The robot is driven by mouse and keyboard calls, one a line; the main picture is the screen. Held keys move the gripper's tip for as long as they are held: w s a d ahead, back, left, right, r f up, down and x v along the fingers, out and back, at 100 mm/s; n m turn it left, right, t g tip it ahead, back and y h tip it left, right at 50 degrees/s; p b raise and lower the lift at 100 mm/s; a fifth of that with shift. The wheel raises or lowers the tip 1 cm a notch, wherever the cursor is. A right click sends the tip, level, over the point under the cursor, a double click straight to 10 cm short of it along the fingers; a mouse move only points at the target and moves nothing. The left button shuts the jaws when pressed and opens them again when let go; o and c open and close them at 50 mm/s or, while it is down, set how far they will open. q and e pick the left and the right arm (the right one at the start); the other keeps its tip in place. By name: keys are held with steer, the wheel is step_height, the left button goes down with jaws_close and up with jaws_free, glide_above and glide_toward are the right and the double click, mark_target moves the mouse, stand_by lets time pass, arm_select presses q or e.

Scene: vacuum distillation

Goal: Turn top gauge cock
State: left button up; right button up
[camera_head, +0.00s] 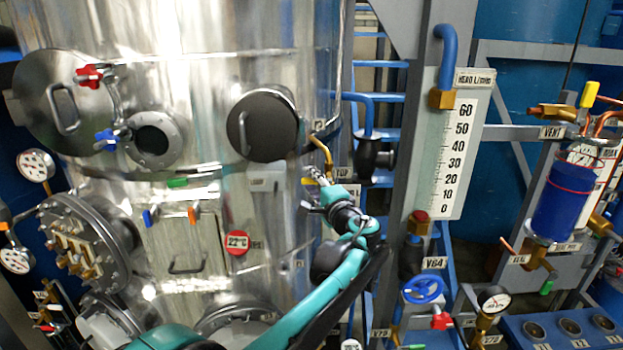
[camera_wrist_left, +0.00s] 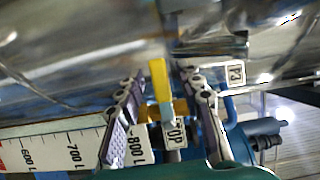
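The top gauge cock has a yellow lever (camera_head: 322,150) on the right side of the steel vessel, beside a label ending in "OP" (camera_head: 343,172). In the left wrist view the yellow lever (camera_wrist_left: 159,82) stands upright between my fingers, above a brass body (camera_wrist_left: 151,112). My left gripper (camera_head: 314,174) is just below the lever in the head view. In the left wrist view my left gripper (camera_wrist_left: 161,82) is open, with one finger on each side of the lever and visible gaps. In the head view the gripper partly hides the cock. My right gripper is not in view.
The steel vessel (camera_head: 215,75) stands close behind the gripper. A blue pipe (camera_head: 362,98) and a grey post (camera_head: 408,130) with a level scale (camera_head: 460,150) are to the right. A round dark port cover (camera_head: 262,126) is to the left.

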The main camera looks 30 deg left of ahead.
arm_select(q)
steer(key=shift+w+a, duration=0.15)
steer(key=shift+a, duration=0.2)
jaws_close()
